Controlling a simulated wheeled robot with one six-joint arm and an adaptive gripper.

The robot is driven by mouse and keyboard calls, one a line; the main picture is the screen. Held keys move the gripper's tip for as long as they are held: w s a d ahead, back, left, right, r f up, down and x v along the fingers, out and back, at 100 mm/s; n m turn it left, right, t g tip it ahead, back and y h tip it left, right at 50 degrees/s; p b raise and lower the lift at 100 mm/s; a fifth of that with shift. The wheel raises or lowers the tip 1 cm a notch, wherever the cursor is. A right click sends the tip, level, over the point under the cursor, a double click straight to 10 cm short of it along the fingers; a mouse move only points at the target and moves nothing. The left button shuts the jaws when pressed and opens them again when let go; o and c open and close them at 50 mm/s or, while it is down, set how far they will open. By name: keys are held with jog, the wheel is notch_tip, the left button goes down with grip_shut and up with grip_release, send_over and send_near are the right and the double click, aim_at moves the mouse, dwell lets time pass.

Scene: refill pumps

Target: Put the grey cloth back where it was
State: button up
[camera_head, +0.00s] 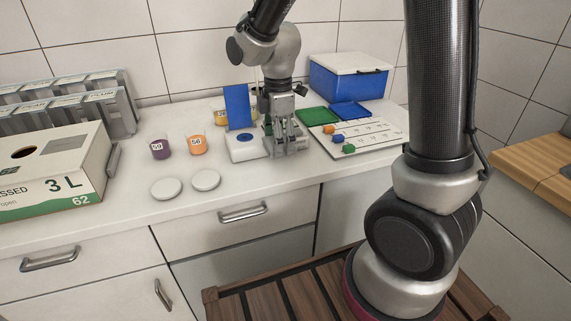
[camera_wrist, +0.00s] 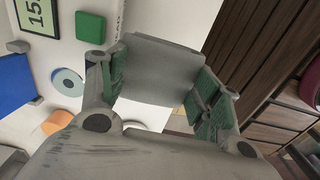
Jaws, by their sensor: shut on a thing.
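My gripper (camera_head: 284,128) points down over the counter, just right of a white device with a blue disc. Its fingers are shut on a folded grey cloth (camera_wrist: 160,70), which shows as a flat grey piece between the green-padded fingers in the wrist view. In the head view the grey cloth (camera_head: 293,145) shows low at the fingers, partly hidden by them. I cannot tell whether it touches the counter.
A white device with a blue panel (camera_head: 238,107) stands close left of my gripper. A white board with coloured pieces (camera_head: 365,136), a green tray (camera_head: 317,116) and a blue lidded box (camera_head: 345,82) are right. Orange (camera_head: 197,145) and purple (camera_head: 161,149) cups stand left.

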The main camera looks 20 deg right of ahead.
aim_at(280, 169)
jog(key=shift+f, duration=2.85)
jog(key=shift+f, duration=0.1)
jog(key=o, duration=0.6)
notch_tip(280, 169, up, 12)
jog(key=shift+r, duration=0.15)
jog(key=s+d+r+m+t, duration=0.1)
jog(key=s+d+r+m, duration=0.1)
jog(key=s+d+m, duration=0.3)
jog(key=s+d+r+m+t, duration=0.1)
jog(key=s+d+r+m, duration=0.2)
jog(key=s+d+m, duration=0.2)
jog(key=s+d+r+m+t, duration=0.2)
jog(key=s+d+m, duration=0.3)
jog(key=s+m, duration=0.3)
jog(key=shift+s+r, duration=0.5)
jog(key=shift+r, duration=0.1)
